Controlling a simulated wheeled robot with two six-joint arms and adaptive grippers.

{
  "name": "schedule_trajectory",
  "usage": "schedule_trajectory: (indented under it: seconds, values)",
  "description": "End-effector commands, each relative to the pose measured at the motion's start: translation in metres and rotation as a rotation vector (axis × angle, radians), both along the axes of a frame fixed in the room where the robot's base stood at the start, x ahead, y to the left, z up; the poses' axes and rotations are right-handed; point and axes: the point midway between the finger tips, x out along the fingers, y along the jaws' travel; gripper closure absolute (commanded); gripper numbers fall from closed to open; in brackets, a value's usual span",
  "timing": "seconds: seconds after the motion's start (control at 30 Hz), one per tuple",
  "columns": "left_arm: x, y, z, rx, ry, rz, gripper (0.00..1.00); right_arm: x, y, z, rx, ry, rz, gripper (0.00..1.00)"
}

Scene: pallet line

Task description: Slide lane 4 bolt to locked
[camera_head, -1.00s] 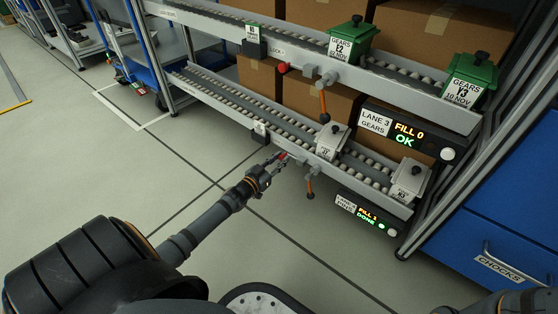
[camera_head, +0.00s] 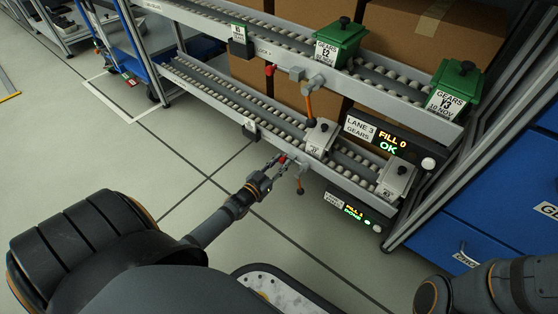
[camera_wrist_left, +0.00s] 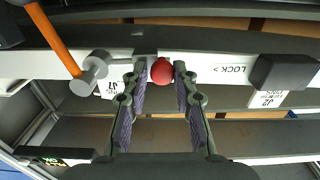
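The lane 4 bolt shows as a red knob (camera_head: 282,158) on the front rail of the lower roller lane (camera_head: 222,103). In the left wrist view the red knob (camera_wrist_left: 162,71) sits between the two fingertips of my left gripper (camera_wrist_left: 161,74). The fingers stand on both sides of it with narrow gaps, so the gripper looks open around it. An upside-down LOCK marking (camera_wrist_left: 230,70) with an arrow is on the rail to the knob's right there. My left gripper (camera_head: 277,164) reaches the rail from the left in the head view. My right gripper is out of view.
An orange-handled lever (camera_head: 299,184) hangs close to the right of my left gripper. Grey lidded boxes (camera_head: 321,136) stand on the lower lane. The lane display (camera_head: 352,209) is below. A black block (camera_wrist_left: 284,72) sits on the rail. The upper lane holds green bins (camera_head: 339,43).

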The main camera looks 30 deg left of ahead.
Motion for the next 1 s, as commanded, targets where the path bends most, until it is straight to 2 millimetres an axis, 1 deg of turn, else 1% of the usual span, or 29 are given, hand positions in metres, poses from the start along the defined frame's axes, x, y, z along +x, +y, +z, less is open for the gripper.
schedule_trajectory:
  seconds: [0.03, 0.13, 0.37, 0.47, 0.57, 0.8, 0.9, 1.0]
  values:
    - [-0.001, -0.002, -0.001, -0.003, -0.001, -0.001, 0.67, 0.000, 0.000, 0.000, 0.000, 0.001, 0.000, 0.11]
    - [-0.001, -0.001, -0.001, -0.002, 0.000, -0.001, 0.54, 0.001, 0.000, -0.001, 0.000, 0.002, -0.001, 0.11]
    - [0.000, -0.001, 0.000, -0.002, 0.000, 0.000, 0.54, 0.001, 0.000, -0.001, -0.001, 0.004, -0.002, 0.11]
    - [-0.004, 0.000, -0.001, -0.002, 0.001, 0.000, 0.54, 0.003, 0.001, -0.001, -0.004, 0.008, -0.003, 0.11]
    - [-0.017, 0.001, -0.001, -0.001, 0.002, -0.002, 0.54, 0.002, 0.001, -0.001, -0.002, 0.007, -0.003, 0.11]
    - [-0.075, 0.004, -0.002, -0.002, 0.005, -0.003, 0.54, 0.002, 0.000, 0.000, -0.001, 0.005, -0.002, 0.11]
    - [-0.096, 0.006, -0.002, -0.003, 0.004, -0.003, 0.54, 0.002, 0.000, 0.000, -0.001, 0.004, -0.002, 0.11]
    - [-0.110, 0.007, -0.001, -0.002, 0.002, -0.003, 0.54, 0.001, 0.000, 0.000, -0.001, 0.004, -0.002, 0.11]
